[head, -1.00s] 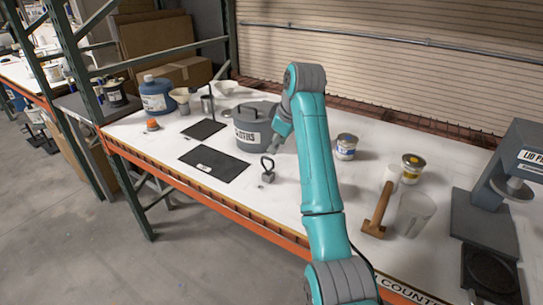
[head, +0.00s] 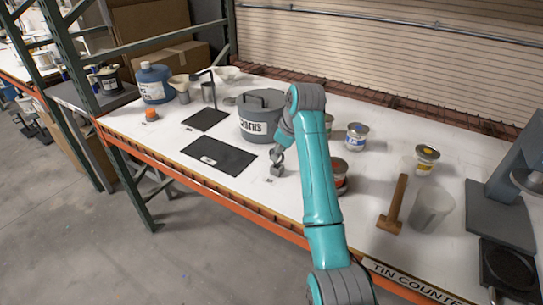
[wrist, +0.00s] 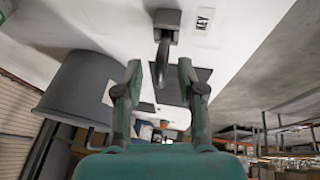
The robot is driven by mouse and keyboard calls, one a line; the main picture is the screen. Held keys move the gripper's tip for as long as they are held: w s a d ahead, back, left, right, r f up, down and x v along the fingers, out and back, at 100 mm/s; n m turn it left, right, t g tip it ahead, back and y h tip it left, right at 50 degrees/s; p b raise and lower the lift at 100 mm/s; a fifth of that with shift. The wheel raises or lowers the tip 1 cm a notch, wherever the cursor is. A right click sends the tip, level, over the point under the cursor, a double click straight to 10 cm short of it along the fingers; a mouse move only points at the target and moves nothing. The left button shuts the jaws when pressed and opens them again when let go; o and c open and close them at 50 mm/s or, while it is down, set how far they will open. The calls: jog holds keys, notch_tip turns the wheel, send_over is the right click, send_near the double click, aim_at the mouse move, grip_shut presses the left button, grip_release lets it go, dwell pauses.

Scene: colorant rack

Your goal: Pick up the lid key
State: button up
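The lid key (head: 277,169) is a small grey block with a dark curved handle, upright on the white bench top beside a small label. In the wrist view the handle of the lid key (wrist: 161,62) reaches between my fingertips, and its block sits beside the "KEY" label (wrist: 204,20). My gripper (wrist: 160,68) is open, with one green finger on each side of the handle and gaps visible on both sides. In the head view my arm hides most of the gripper, close by the key.
A grey lidded "CLOTHS" tub (head: 259,118) stands just behind the key. A dark mat (head: 219,156) lies to its left. A red-labelled tin (head: 339,176) is partly behind my arm.

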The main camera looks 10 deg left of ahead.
jog(key=shift+w+f, duration=0.25)
jog(key=shift+f, duration=0.25)
jog(key=shift+a, duration=0.1)
grip_shut()
jog(key=shift+r, duration=0.1)
notch_tip(320, 180, up, 10)
jog(key=shift+f, duration=0.1)
jog(key=shift+s, duration=0.1)
dwell(0.4)
